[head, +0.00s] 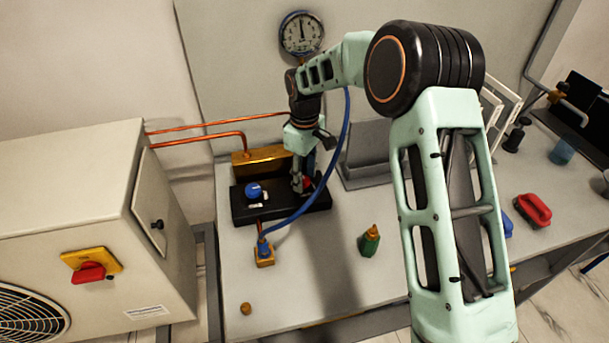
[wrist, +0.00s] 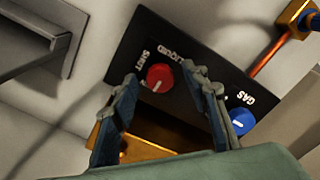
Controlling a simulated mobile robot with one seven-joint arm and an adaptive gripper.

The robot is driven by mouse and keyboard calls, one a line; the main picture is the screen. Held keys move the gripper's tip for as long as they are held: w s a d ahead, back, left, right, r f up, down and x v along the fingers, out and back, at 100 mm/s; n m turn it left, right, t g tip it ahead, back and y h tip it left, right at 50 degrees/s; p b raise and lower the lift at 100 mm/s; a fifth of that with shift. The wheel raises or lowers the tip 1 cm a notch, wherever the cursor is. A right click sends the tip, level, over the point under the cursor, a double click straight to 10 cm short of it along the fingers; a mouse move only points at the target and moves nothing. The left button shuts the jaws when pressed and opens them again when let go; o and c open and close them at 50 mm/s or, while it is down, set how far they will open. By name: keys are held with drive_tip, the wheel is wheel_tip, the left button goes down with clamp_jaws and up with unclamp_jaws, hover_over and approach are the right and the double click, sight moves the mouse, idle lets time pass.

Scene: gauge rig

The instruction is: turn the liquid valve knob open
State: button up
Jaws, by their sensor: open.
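The red liquid valve knob (wrist: 160,77) sits on a black panel (wrist: 205,85) beside white lettering reading LIQUID and SHUT. A pale line marks the knob's face. In the head view the red knob (head: 307,183) is partly hidden by my gripper (head: 302,181). In the wrist view my gripper (wrist: 161,74) is open, with one finger to each side of the red knob. Whether the fingers touch it cannot be told. The blue gas knob (wrist: 241,121) is on the same panel and also shows in the head view (head: 253,190).
A brass block (head: 262,160) stands behind the panel, with copper pipes (head: 205,138) running left. A blue hose (head: 325,180) arcs close beside my gripper to a brass fitting (head: 264,254). A green bottle (head: 370,241) stands on the bench to the right. A round gauge (head: 301,33) hangs above.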

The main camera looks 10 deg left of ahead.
sight(304, 179)
wheel_tip(304, 179, up, 12)
idle(0.4)
idle(0.3)
